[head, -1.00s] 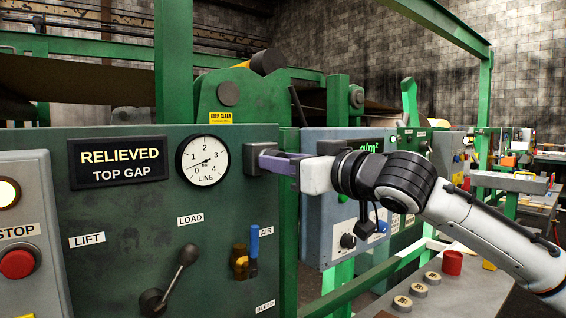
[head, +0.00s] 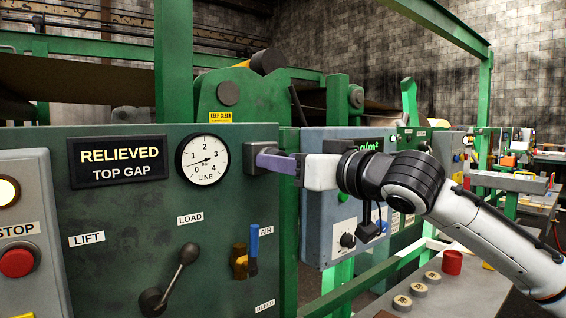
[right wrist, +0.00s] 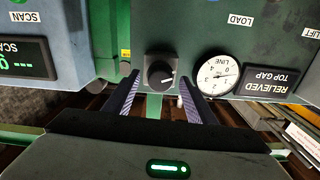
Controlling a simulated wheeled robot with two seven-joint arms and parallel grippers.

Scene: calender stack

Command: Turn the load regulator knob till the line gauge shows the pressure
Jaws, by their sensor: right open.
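The load regulator knob (right wrist: 160,74) is a dark round knob with a white mark, on a square dark housing (head: 252,157). In the head view my fingers hide most of the knob. My right gripper (right wrist: 158,103) is open, with one finger on each side of the knob. A gap shows between knob and fingers in the right wrist view. The round white line gauge (head: 202,160) is on the green panel, left of the knob; it also shows upside down in the right wrist view (right wrist: 218,77). Its needle points left, between 0 and 1. My left gripper is out of view.
A "RELIEVED TOP GAP" sign (head: 118,162) is left of the gauge. Below are a load lever (head: 172,280) and a blue-handled air valve (head: 253,250). A blue-grey scan box (head: 335,235) stands right of the panel, close under my wrist.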

